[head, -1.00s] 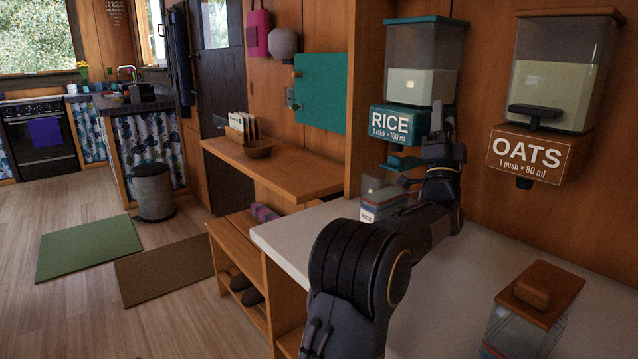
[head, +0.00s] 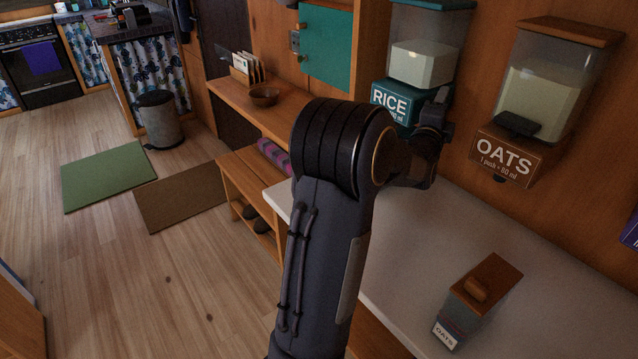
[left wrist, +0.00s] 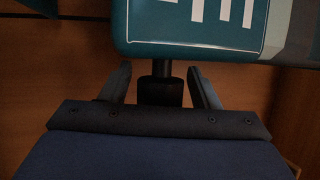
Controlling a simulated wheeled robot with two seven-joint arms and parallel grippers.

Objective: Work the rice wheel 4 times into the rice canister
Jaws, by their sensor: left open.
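The teal rice dispenser (head: 392,104) hangs on the wall, its clear hopper part full of pale rice. My left gripper (head: 440,98) is at its right front corner in the head view. In the left wrist view my left gripper (left wrist: 160,88) is open, its fingers either side of a dark knob (left wrist: 160,90) on a short stem below the label. The knob looks like the rice wheel; I cannot tell whether the fingers touch it. The rice canister does not show; my arm covers the area under the dispenser. My right gripper is not in view.
The oats dispenser (head: 507,157) hangs to the right. A wooden-lidded oats canister (head: 468,306) stands on the white counter (head: 408,245), whose middle is clear. A teal cabinet door (head: 327,45) and a shelf with a bowl (head: 264,96) are to the left.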

